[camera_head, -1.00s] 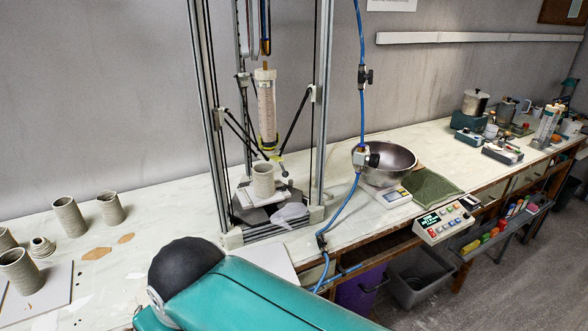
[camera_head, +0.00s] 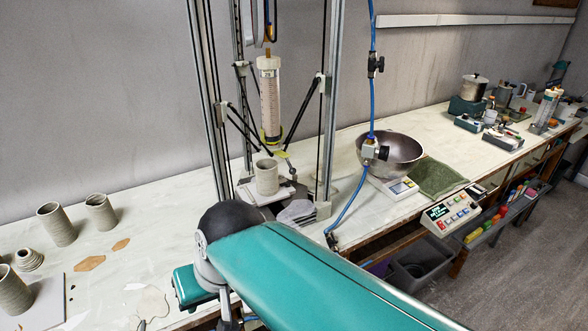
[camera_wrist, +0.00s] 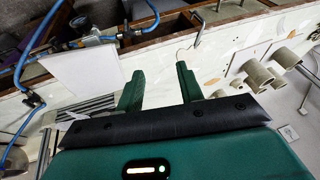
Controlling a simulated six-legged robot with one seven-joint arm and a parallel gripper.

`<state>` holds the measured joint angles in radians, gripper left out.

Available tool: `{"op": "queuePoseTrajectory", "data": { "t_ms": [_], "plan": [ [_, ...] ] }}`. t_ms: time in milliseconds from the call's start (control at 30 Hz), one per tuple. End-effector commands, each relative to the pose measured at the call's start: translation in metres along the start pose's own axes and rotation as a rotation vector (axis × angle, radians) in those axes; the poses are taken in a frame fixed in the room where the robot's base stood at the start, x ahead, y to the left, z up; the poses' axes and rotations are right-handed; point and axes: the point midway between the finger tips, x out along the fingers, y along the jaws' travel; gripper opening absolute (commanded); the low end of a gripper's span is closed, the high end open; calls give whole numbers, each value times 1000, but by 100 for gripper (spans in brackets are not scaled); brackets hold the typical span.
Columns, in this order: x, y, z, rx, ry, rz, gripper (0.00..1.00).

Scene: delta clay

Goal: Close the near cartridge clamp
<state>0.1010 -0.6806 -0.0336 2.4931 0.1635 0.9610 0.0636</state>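The clear clay cartridge (camera_head: 269,98) hangs upright inside the printer frame in the head view, with a yellow-green piece near its lower end. Another upright cartridge (camera_head: 546,108) stands at the far right of the bench, near small teal-based devices (camera_head: 502,139). I cannot tell for certain which part is the near cartridge clamp, nor whether it is open. My gripper (camera_wrist: 160,84) shows two green fingers spread apart in the wrist view, with nothing between them. It is over the bench's front edge, away from both cartridges. My teal arm covers the lower middle of the head view.
A clay pot (camera_head: 266,177) stands on the printer's plate. Several clay pots (camera_head: 57,224) stand at the left. A steel bowl (camera_head: 397,154), a green cloth (camera_head: 437,177) and a control box (camera_head: 450,213) are right of the printer. A blue hose (camera_head: 372,95) hangs before the bowl.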

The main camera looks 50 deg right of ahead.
Motion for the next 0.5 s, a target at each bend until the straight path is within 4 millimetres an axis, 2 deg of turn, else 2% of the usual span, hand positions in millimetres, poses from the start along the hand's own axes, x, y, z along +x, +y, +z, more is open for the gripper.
{"op": "queuePoseTrajectory", "data": {
  "t_ms": [267,367,500],
  "plan": [
    [16,19,-6,537,-164,-177,37],
    [20,31,-18,822,-227,-287,37],
    [17,65,-49,1293,-295,-513,37]
  ]
}}
